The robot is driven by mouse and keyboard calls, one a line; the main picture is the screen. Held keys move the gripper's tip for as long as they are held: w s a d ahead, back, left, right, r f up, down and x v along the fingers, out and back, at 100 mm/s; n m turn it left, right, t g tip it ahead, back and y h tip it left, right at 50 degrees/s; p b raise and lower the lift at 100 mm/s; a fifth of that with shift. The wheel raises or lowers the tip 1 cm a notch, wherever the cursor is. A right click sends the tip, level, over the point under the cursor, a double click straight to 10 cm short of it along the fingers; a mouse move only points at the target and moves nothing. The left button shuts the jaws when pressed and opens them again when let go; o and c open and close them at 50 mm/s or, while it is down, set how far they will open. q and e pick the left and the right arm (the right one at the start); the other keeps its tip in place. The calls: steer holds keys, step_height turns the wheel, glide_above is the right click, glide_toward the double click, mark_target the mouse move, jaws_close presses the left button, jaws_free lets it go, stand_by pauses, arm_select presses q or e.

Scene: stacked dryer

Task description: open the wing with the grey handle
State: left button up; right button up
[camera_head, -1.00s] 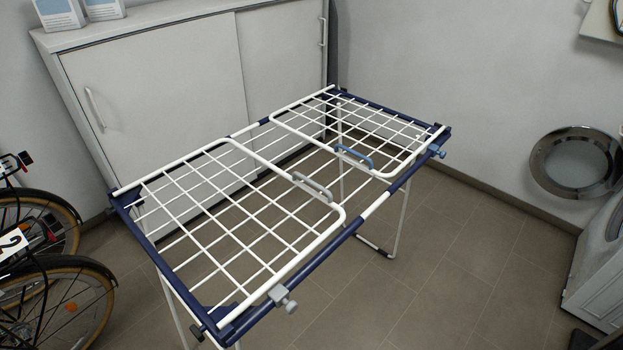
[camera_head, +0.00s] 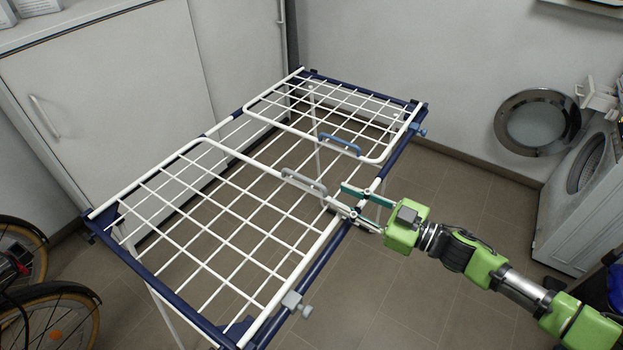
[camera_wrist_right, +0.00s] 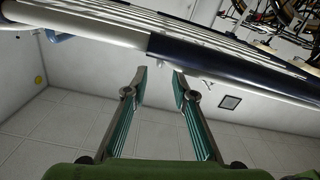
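The drying rack stands in the middle of the head view, with a dark blue frame (camera_head: 318,262) and two white wire wings lying flat on it. The nearer left wing (camera_head: 190,238) carries the grey handle (camera_head: 304,182) on its inner edge. The farther right wing (camera_head: 300,100) carries a blue handle (camera_head: 339,145). My right gripper (camera_head: 336,196) is open and empty, close to the grey handle at the rack's right side. In the right wrist view its two fingers (camera_wrist_right: 160,88) are spread apart below the rack's rail (camera_wrist_right: 215,62). My left gripper is not in view.
A white sliding-door cabinet (camera_head: 110,95) stands behind the rack at left. Bicycles (camera_head: 45,310) are at lower left. A washing machine (camera_head: 575,205) with its round door (camera_head: 537,122) open is at right. Tiled floor (camera_head: 440,310) is free right of the rack.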

mark_target(324, 188)
steer(key=p+x, duration=0.1)
steer(key=x, duration=0.8)
steer(key=shift+a, duration=0.1)
jaws_close()
